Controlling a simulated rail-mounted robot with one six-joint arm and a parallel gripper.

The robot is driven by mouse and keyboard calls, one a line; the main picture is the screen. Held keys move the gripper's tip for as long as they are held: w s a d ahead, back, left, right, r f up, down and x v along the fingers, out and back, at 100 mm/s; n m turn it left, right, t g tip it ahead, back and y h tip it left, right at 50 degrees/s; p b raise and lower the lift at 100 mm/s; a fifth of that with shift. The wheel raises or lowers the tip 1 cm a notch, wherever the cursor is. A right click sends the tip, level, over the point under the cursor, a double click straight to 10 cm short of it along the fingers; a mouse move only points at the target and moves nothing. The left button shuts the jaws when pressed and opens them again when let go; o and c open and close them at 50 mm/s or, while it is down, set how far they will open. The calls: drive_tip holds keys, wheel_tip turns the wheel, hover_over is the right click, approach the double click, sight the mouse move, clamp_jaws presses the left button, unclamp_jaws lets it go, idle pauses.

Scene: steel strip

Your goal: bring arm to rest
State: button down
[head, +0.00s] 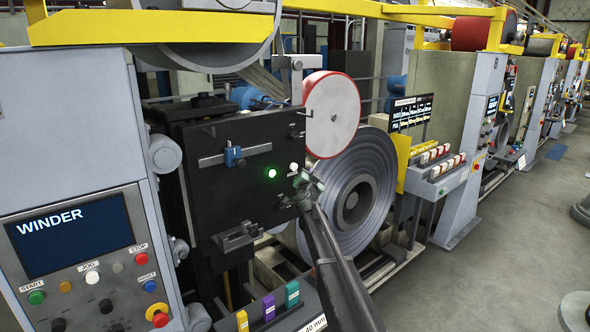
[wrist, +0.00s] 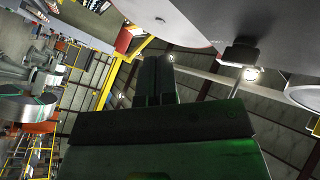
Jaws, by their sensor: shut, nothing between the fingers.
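My gripper (head: 303,182) is raised in front of the right edge of the black panel (head: 225,195), just right of the lit green lamp (head: 272,173) and below a small white knob (head: 293,167). I cannot tell whether it touches the panel. In the wrist view my gripper's two fingers (wrist: 157,62) lie side by side, shut, with nothing held. A green glow falls on the gripper body there.
A large steel coil (head: 350,200) stands right behind my arm, with a red-rimmed disc (head: 331,115) above it. The winder console (head: 75,240) is at left. Coloured blocks (head: 268,306) stand on a ledge below. The aisle floor (head: 500,270) at right is largely open.

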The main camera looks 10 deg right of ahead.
idle(0.5)
drive_tip(key=s+a+f+n+g+y, duration=0.3)
drive_tip(key=s+a+f+n+y, duration=0.15)
drive_tip(key=a+y, duration=0.25)
drive_tip(key=s+a+f+n+g+y, duration=0.25)
drive_tip(key=s+f+n+g, duration=0.45)
drive_tip(key=s, duration=0.7)
drive_tip(key=s+d+f+g+h, duration=0.1)
drive_tip(key=s+d+f+g, duration=0.1)
drive_tip(key=s, duration=0.9)
drive_tip(key=s+d+f+m+g+h, duration=0.1)
drive_tip(key=s+d+f+g+h, duration=0.1)
drive_tip(key=s, duration=1)
drive_tip(key=s+d+f+g+h, duration=0.2)
drive_tip(key=s+d+f+g, duration=0.2)
drive_tip(key=s, duration=0.7)
drive_tip(key=shift+s+f+g, duration=0.35)
drive_tip(key=shift+s+g, duration=0.05)
drive_tip(key=shift+g, duration=0.1)
drive_tip(key=shift+d+m, duration=0.1)
drive_tip(key=shift+m, duration=0.15)
